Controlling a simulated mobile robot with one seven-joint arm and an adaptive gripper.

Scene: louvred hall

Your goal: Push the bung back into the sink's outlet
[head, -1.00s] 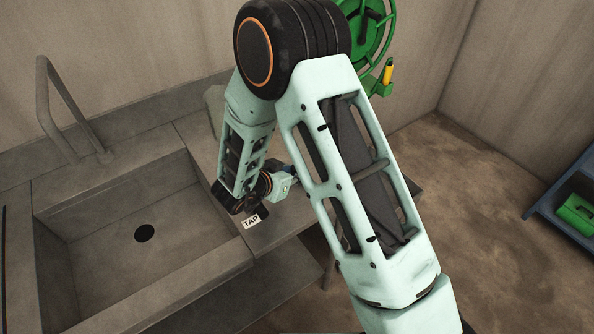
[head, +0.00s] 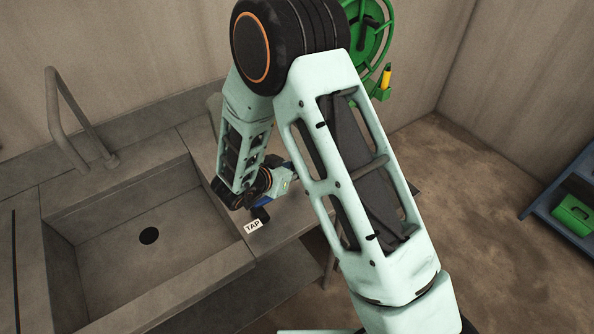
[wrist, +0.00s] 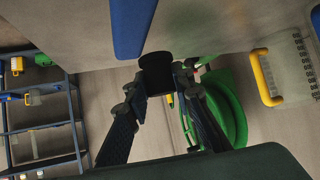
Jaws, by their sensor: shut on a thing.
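The sink (head: 185,245) is a grey basin set in the counter, at the left of the head view. Its outlet (head: 149,236) is a dark round hole in the basin floor, with nothing in it. My gripper (wrist: 160,88) is shut on the black cylindrical bung (wrist: 157,68), which sits between the fingertips in the wrist view. In the head view my arm's end is over the counter to the right of the basin, apart from the outlet. There the fingers are mostly hidden by my arm, and I cannot clearly make out the bung.
A bent tap pipe (head: 72,125) rises behind the basin. A "TAP" label (head: 252,226) is on the counter at the basin's right. A blue flat thing (wrist: 130,25) lies close to the bung. A green hose reel (head: 372,40) hangs behind; a blue shelf (head: 560,208) stands right.

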